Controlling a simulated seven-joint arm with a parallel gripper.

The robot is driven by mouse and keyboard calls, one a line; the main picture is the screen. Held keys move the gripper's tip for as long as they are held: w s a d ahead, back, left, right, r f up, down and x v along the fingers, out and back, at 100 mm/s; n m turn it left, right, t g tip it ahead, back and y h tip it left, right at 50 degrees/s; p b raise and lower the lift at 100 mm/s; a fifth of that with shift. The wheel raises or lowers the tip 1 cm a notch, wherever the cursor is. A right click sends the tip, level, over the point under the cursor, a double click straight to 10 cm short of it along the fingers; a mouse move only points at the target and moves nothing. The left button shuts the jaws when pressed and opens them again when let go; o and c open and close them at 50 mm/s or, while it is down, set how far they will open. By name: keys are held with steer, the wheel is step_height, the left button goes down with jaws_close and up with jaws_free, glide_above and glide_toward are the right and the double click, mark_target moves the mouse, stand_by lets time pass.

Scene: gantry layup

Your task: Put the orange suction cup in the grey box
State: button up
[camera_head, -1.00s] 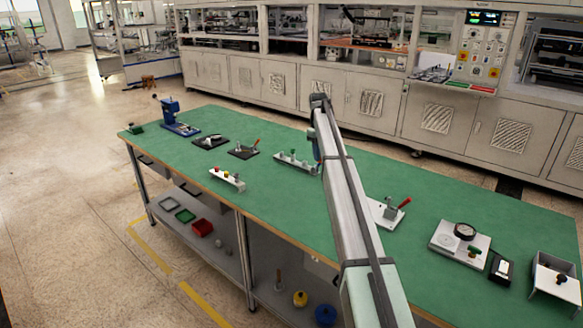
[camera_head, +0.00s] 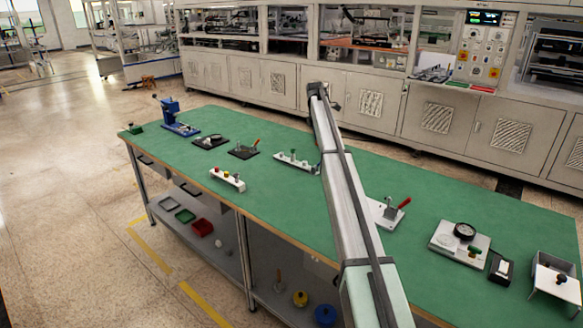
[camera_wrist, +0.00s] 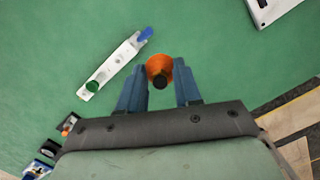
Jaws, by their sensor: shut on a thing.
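The orange suction cup (camera_wrist: 159,66) shows in the wrist view between the two blue fingertips of my gripper (camera_wrist: 160,85). My gripper is shut on it; its dark round end faces the camera. In the head view my own arm hides the gripper and the cup. A small grey open box (camera_head: 168,204) sits on the lower shelf at the left, beside a green box (camera_head: 185,215) and a red box (camera_head: 203,228).
A white rail (camera_wrist: 117,64) with green and blue knobs lies on the green tabletop (camera_head: 285,205), left of the gripper in the wrist view. A blue press (camera_head: 172,118) stands at the far left.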

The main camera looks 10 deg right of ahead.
mark_target(319, 180)
steer(key=shift+n, duration=0.6)
steer(key=shift+f, duration=0.2)
step_height(319, 180, down, 18)
steer(key=shift+r, duration=0.2)
steer(key=shift+f, duration=0.1)
steer(key=o, duration=0.7)
steer(key=shift+o, duration=0.2)
step_height(319, 180, up, 12)
steer(key=a, duration=0.1)
steer(key=shift+s+a+f, duration=0.25)
steer(key=shift+s+a, duration=0.05)
steer(key=shift+s, duration=0.05)
steer(key=shift+o, duration=0.5)
steer(key=shift+r, duration=0.3)
